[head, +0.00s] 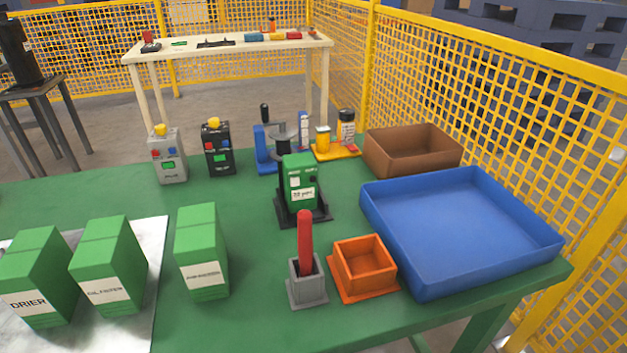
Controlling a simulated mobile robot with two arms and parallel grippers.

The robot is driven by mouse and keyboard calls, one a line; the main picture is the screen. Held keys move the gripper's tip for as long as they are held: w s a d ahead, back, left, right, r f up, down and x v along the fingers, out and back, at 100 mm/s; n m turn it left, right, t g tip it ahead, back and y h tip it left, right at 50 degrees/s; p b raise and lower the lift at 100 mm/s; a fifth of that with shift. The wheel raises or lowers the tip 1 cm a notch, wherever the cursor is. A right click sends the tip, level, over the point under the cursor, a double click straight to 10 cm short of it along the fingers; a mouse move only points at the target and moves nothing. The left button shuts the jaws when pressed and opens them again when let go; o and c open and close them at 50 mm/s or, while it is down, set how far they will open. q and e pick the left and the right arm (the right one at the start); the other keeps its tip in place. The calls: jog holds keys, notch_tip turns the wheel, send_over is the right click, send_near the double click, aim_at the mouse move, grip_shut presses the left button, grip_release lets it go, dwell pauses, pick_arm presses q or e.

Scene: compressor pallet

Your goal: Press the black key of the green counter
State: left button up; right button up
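A small green device (300,180) stands upright in a black base (303,214) near the middle of the green table; it looks like the green counter. Its front has a white label and small light and dark details. I cannot clearly make out the black key among them. Neither of my grippers shows in the head view, and nothing touches the device.
A grey holder (307,285) with an upright red stick (305,243) stands in front of the device. An orange box (364,266), blue tray (458,232) and brown box (412,150) are to the right. Several green blocks (202,252) stand left. Green table (250,262) is partly clear.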

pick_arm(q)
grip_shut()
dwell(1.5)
